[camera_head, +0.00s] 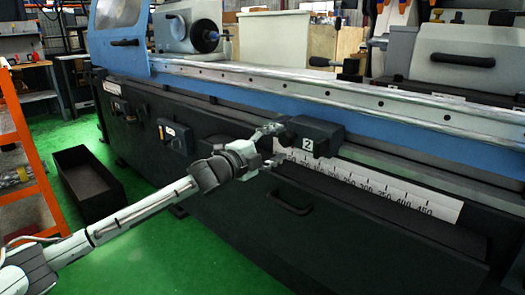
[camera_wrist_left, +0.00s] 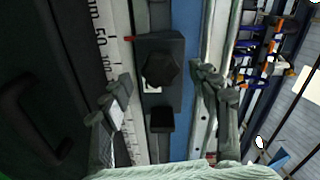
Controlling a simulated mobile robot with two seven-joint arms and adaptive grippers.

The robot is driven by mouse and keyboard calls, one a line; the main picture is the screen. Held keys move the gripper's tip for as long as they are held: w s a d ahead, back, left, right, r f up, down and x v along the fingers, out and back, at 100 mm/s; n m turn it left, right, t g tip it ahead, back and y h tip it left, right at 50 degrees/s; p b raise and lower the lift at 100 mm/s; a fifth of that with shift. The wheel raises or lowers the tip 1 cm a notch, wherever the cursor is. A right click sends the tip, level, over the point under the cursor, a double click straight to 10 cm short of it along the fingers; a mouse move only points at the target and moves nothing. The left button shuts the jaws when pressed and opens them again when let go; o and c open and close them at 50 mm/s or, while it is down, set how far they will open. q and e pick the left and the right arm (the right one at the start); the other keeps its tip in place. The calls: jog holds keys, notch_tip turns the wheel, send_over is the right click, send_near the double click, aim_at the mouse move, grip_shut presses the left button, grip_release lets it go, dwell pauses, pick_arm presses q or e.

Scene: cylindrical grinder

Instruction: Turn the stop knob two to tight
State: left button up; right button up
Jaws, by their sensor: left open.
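Stop knob two is a black, lobed knob (camera_wrist_left: 160,68) on the face of a dark stop block (camera_wrist_left: 176,42) in the left wrist view. In the head view the stop block (camera_head: 325,133) carries a white label "2" (camera_head: 307,144) and sits on the machine's front rail. My left gripper (camera_head: 271,146) is close in front of the block, at its left end. In the left wrist view its open fingers (camera_wrist_left: 163,92) stand on either side of the knob, apart from it. In the head view the gripper largely hides the knob. My right gripper is in neither view.
A white scale (camera_head: 375,187) with black numbers runs along the machine front beside the block. A handle (camera_head: 291,203) sits on the dark panel below. Another block (camera_head: 177,138) is farther left. An orange rack (camera_head: 28,150) and a dark bin (camera_head: 88,183) stand on the green floor.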

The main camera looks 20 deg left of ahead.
pick_arm(q)
jog(key=v, duration=0.7)
jog(key=shift+s, duration=0.35)
jog(key=shift+a, duration=0.1)
